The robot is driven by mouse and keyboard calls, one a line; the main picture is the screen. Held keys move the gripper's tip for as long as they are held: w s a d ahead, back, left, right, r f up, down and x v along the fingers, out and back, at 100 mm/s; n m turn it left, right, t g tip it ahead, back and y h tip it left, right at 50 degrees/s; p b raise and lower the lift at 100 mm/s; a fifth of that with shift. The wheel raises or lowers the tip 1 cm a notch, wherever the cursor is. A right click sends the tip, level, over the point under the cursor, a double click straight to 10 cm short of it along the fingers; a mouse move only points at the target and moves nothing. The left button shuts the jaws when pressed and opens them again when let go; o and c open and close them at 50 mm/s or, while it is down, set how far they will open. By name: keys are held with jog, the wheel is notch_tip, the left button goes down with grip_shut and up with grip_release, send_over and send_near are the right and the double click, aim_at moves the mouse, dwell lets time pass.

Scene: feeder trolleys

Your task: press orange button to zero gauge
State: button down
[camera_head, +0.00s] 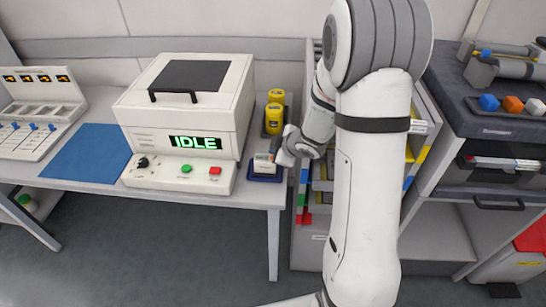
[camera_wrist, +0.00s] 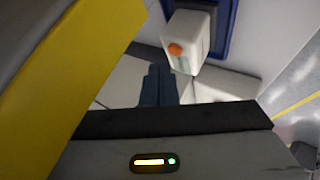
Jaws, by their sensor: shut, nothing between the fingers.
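The gauge (camera_head: 264,167) is a small white box on a blue pad (camera_head: 266,179) at the right end of the bench. In the wrist view the gauge (camera_wrist: 196,36) shows its orange button (camera_wrist: 175,49) on the near face, with a display strip beside it. My gripper (camera_head: 276,151) is at the gauge, with its fingers over or beside it. In the wrist view my dark gripper fingers (camera_wrist: 158,72) are together and empty, pointing just left of and below the button. A gap shows between them in the picture; I cannot tell the depth. The gauge's reading is not legible.
Two yellow canisters (camera_head: 274,118) stand just behind the gauge; a large yellow surface (camera_wrist: 75,60) fills the left of the wrist view. The white machine (camera_head: 190,105) showing IDLE is close on the left. A shelved trolley (camera_head: 308,200) is right of the bench.

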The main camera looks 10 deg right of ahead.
jog(key=shift+f, duration=0.1)
jog(key=shift+f+b, duration=0.3)
jog(key=shift+f+b, duration=0.3)
jog(key=shift+f, duration=0.05)
dwell(0.5)
dwell(0.3)
jog(key=shift+r+p, duration=0.8)
notch_tip(320, 180, up, 5)
jog(key=p, duration=0.5)
